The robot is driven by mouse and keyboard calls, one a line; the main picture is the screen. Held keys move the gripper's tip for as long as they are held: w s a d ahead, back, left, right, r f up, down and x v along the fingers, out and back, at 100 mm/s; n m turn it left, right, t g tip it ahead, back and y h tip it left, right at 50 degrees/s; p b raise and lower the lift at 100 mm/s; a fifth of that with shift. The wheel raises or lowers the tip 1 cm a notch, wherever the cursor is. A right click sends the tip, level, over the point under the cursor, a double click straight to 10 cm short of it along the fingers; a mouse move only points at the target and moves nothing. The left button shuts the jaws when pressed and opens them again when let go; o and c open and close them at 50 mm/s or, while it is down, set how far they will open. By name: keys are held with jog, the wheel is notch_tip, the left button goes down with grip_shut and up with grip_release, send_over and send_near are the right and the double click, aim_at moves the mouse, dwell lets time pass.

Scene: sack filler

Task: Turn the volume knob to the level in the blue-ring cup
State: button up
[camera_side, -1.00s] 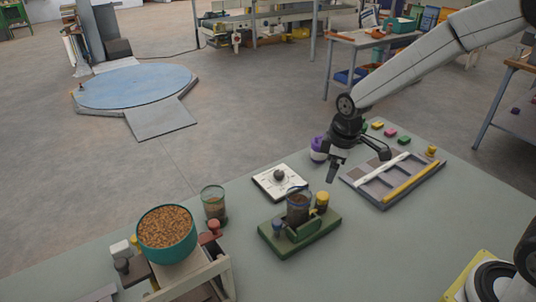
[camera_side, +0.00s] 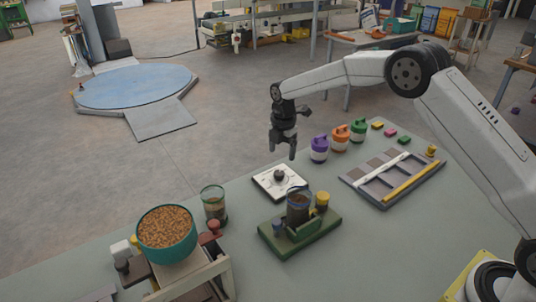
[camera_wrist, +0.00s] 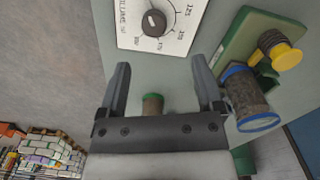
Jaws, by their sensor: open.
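The volume knob (camera_side: 279,174) is a dark round knob on a white dial plate (camera_side: 266,183). In the wrist view the knob (camera_wrist: 153,22) has a pale mark, and printed numbers ring it. The blue-ring cup (camera_side: 298,208) stands upright on a green base, clear-walled with dark brown contents. It also shows in the wrist view (camera_wrist: 246,100), its blue rings visible. My gripper (camera_side: 282,153) is in the air above the dial plate, pointing down. Its jaws (camera_wrist: 160,65) are open and empty, with the knob beyond the fingertips in the wrist view.
A green-ring cup (camera_side: 213,207) stands left of the dial plate. A teal hopper of grain (camera_side: 166,234) is at front left. Purple, orange and green-topped jars (camera_side: 340,140) line the back edge. A divided tray (camera_side: 413,189) lies right. A yellow-capped post (camera_side: 322,199) stands beside the blue-ring cup.

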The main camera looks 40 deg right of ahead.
aim_at(279, 172)
jog(key=shift+w+a+f+n, duration=0.1)
jog(key=shift+w+f+n, duration=0.2)
jog(key=shift+w+n, duration=0.25)
jog(key=shift+s, duration=0.1)
jog(key=shift+f, duration=3.9)
grip_shut()
